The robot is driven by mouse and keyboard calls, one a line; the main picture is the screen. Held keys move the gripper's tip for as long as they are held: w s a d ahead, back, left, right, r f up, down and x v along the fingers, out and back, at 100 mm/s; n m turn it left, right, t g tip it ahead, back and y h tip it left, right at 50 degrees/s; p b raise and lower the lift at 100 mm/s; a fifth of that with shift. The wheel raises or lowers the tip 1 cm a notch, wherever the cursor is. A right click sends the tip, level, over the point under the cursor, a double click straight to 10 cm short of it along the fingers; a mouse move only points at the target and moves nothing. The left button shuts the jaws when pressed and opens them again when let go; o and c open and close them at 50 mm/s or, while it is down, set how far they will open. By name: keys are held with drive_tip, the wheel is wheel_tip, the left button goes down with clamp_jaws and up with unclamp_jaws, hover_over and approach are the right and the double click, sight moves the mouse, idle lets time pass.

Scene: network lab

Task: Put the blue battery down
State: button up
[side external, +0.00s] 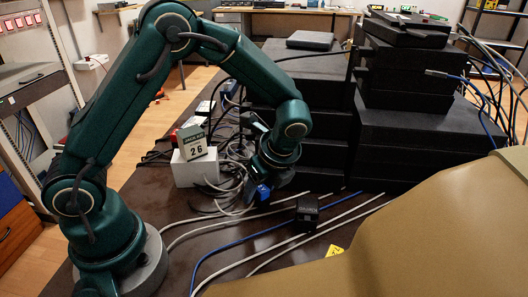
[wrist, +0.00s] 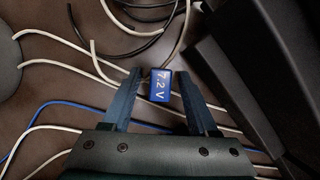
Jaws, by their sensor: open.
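The blue battery (side external: 263,192) is at my gripper's fingertips, low over the brown table among the cables. In the wrist view the blue battery (wrist: 158,88) shows its "7.2 V" label and lies between the two fingers. My gripper (wrist: 162,73) is open, with a finger on either side of the battery; the left finger is very close to it and a wider gap shows on the right. In the side view my gripper (side external: 261,198) points down and partly hides the battery. I cannot tell whether the battery's underside touches the table.
Stacks of black equipment (side external: 415,130) stand close on the right and behind. A small black block (side external: 307,208) lies to the right among grey and blue cables. A white box (side external: 195,168) with a "26" display stands to the left. A tan surface (side external: 440,235) fills the right foreground.

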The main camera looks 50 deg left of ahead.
drive_tip(key=v, duration=1.2)
drive_tip(key=s+a+r+n+t+h, duration=0.1)
drive_tip(key=s+n+t+h, duration=0.1)
drive_tip(key=s+n, duration=0.4)
drive_tip(key=s+a+r+n+t+h, duration=0.1)
drive_tip(key=s+n, duration=0.5)
drive_tip(key=n, duration=0.6)
drive_tip(key=shift+s+r+t+h, duration=0.25)
drive_tip(key=shift+r+t+h, duration=0.35)
drive_tip(key=shift+t, duration=0.7)
drive_tip(key=shift+f, duration=0.15)
